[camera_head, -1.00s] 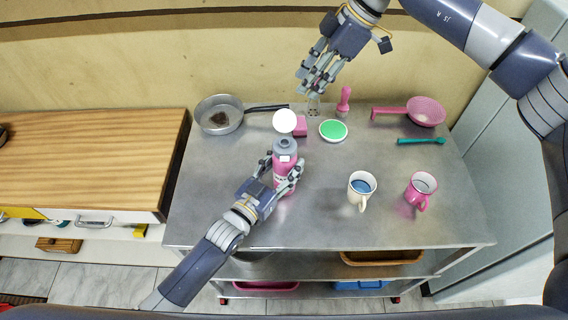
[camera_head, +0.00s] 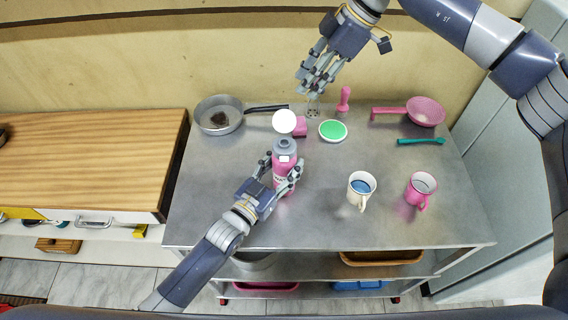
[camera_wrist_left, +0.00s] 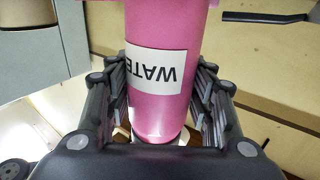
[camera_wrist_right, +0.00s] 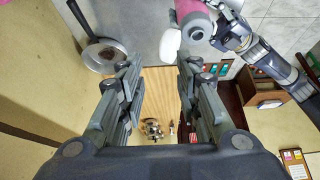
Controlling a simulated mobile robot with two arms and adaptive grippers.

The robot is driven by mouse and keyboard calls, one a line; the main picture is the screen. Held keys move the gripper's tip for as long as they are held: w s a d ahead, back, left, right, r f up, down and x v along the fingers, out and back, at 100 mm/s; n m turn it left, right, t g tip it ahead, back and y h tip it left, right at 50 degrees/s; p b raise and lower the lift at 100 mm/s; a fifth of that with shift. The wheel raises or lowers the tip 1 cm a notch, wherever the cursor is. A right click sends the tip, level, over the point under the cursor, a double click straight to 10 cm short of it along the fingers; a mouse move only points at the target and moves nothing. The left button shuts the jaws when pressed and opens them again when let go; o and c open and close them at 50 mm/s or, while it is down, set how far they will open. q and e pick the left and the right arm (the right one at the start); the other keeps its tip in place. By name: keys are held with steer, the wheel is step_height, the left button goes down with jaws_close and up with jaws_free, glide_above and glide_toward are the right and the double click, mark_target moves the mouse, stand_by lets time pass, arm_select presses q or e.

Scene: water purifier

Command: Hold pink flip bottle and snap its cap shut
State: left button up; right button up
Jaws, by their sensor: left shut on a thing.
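The pink flip bottle (camera_head: 284,163) stands upright on the metal cart top, with a grey neck. Its round white cap (camera_head: 284,121) is flipped open, tilted up at the back of the neck. My left gripper (camera_head: 287,178) is shut around the bottle's body; the left wrist view shows the pink body (camera_wrist_left: 157,111) with an upside-down "WATER" label between the fingers. My right gripper (camera_head: 312,92) is open and empty, above and behind the bottle. In the right wrist view, the cap (camera_wrist_right: 170,45) and bottle (camera_wrist_right: 194,14) are beyond its spread fingers (camera_wrist_right: 162,75).
A pan (camera_head: 219,128) lies at back left, a pink block (camera_head: 300,126) behind the bottle. A green-topped disc (camera_head: 333,130), pink-handled tool (camera_head: 344,98), pink strainer (camera_head: 425,110) and teal utensil (camera_head: 421,141) lie at right. A white mug (camera_head: 361,187) and pink mug (camera_head: 420,190) stand in front.

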steer(key=shift+a, duration=0.15)
steer(key=c, duration=0.4)
steer(key=shift+a+r+n, duration=0.1)
steer(key=shift+a+n, duration=0.2)
steer(key=shift+a, duration=0.05)
jaws_close()
steer(key=w+a+r+n+t+y, duration=0.5)
steer(key=a+r+n+y, duration=0.5)
steer(key=w+d+r+m+t, duration=0.3)
steer(key=w+d+r+t, duration=0.15)
steer(key=w+t, duration=0.2)
steer(key=w+d+f+m+t+h, duration=0.4)
steer(key=w+d+m+t+h, duration=0.2)
steer(key=w+d+m+h, duration=0.55)
steer(key=s+a+f+m+g+h, duration=0.1)
steer(key=s+a+f+m+g, duration=0.4)
steer(key=s, duration=0.4)
steer(key=s+a+f+m+g+h, duration=0.1)
steer(key=s+a+f+m+g, duration=0.2)
steer(key=s+a+f+g, duration=0.45)
step_height(320, 180, down, 8)
steer(key=s+d, duration=0.2)
